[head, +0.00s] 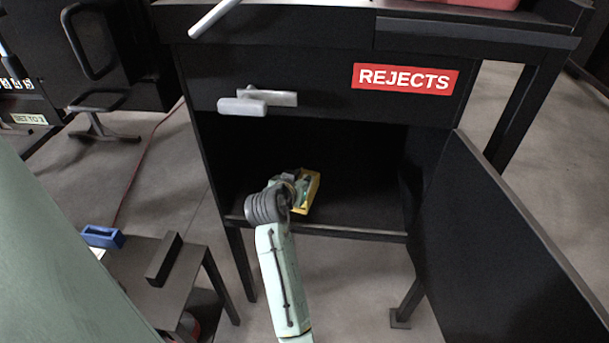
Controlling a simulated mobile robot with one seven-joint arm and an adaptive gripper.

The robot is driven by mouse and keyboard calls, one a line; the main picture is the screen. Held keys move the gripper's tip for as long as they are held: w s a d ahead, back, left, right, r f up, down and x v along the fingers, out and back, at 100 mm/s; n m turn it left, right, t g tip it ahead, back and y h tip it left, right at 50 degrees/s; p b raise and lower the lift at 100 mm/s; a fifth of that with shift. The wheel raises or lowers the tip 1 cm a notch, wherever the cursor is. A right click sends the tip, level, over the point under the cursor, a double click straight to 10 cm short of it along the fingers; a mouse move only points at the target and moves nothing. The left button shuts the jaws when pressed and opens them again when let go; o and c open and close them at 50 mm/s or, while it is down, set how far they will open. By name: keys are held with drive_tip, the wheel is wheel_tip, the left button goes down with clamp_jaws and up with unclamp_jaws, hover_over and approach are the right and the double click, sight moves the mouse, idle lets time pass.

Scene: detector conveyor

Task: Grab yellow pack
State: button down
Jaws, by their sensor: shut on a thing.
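The yellow pack (313,189) is inside the open black cabinet, near the left of its floor and close to the front edge. My gripper (302,188) reaches in through the opening and is shut on the yellow pack. The gripper and wrist cover the pack's left and near side, so only its right and upper parts show. The fingertips are mostly hidden, and I cannot tell whether the pack touches the cabinet floor.
The cabinet (290,70) has a red REJECTS label (405,79) and a grey handle (257,101) above the opening. Its door (520,240) stands open at right. A low table (150,280) with a blue item (102,237) stands at lower left.

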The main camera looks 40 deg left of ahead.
drive_tip(key=s+d+r+b, duration=0.1)
drive_tip(key=s+d, duration=0.3)
drive_tip(key=s, duration=0.6)
drive_tip(key=shift+s+d+r, duration=0.2)
drive_tip(key=shift+s, duration=0.2)
drive_tip(key=shift+c, duration=2.4)
unclamp_jaws()
